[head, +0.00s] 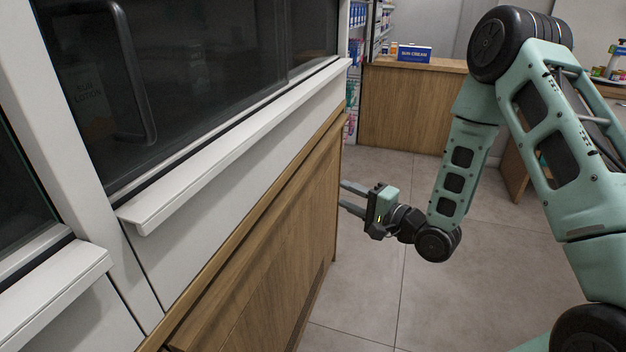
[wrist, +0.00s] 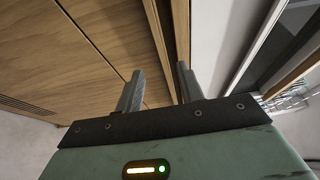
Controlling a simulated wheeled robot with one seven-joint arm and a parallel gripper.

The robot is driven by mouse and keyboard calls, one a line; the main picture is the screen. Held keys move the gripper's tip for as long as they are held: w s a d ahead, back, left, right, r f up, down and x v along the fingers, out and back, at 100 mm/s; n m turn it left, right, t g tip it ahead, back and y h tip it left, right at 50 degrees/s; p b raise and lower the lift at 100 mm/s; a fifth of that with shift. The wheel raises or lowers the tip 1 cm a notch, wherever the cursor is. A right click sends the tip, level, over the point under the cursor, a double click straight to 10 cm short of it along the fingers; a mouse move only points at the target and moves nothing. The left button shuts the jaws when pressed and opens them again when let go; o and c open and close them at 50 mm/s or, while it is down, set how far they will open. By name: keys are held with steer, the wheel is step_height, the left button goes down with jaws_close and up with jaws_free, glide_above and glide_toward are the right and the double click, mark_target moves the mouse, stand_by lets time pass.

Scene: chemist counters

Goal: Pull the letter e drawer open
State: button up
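The wooden counter front (head: 265,260) runs along the left side of the head view, below a white ledge. The wrist view shows its wood panels (wrist: 60,60) with thin dark seams between them. No letter can be read on any panel, so I cannot tell which is the letter e drawer. My gripper (head: 346,198) is beside the far end of this front, its two fingers pointing at the wood. In the wrist view the fingers (wrist: 160,72) stand apart with nothing visible between them, near a wooden lip. I cannot tell whether the tips touch it.
A white window sill (head: 240,135) juts out above the wood, with dark glass behind it. Another wooden counter (head: 412,105) stands at the back with a blue and white box (head: 414,53) on it. The tiled floor (head: 365,270) around my arm is clear.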

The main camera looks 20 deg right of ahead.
mark_target(307, 177)
steer(key=x, duration=1.1)
steer(key=shift+w, duration=0.2)
jaws_close()
